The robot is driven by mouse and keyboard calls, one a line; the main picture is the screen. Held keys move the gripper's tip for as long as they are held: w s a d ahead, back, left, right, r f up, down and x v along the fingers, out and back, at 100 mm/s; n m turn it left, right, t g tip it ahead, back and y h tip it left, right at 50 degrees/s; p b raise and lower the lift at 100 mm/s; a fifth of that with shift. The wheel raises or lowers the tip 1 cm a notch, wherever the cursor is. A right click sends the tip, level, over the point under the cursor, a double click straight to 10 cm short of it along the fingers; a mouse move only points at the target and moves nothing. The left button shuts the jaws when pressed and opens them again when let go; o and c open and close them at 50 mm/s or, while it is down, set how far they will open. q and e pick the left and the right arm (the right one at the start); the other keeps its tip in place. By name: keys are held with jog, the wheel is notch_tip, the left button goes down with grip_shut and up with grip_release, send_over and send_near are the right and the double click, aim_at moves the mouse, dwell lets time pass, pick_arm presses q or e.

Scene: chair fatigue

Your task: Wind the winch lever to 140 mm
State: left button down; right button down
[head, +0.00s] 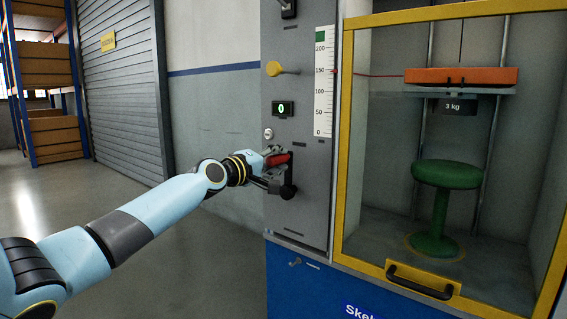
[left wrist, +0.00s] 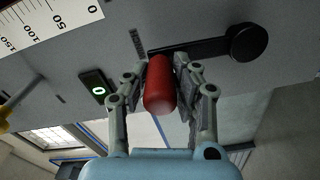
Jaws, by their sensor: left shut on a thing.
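The winch lever is a black crank with a red handle (head: 277,160) on the grey panel (head: 302,215) of the test machine. My left gripper (head: 275,157) is shut on the red handle. In the left wrist view the handle (left wrist: 159,85) sits between both fingers, and the black crank arm (left wrist: 195,46) runs right to a round hub (left wrist: 248,42). The height scale (head: 324,80) is marked 0 to 200. A red pointer (head: 335,71) stands near 150 on it. The orange weight (head: 461,76), with a 3 kg label below it, hangs above the green stool (head: 446,175). My right gripper is not in view.
A green counter display (head: 283,108) reads 0. The yellow-framed glass door (head: 348,130) is shut. Open floor lies left of the machine.

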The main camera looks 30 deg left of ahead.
pick_arm(q)
jog(key=shift+a+n, duration=0.55)
jog(key=shift+n, duration=0.05)
jog(key=shift+a, duration=0.1)
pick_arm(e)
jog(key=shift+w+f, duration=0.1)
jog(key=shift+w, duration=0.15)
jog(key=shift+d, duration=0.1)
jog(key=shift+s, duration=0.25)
pick_arm(q)
jog(key=c, duration=1.1)
grip_release()
jog(key=shift+f, duration=0.1)
jog(key=shift+o, duration=0.2)
jog(key=shift+s, duration=0.15)
jog(key=s, duration=0.7)
jog(key=shift+a, duration=0.3)
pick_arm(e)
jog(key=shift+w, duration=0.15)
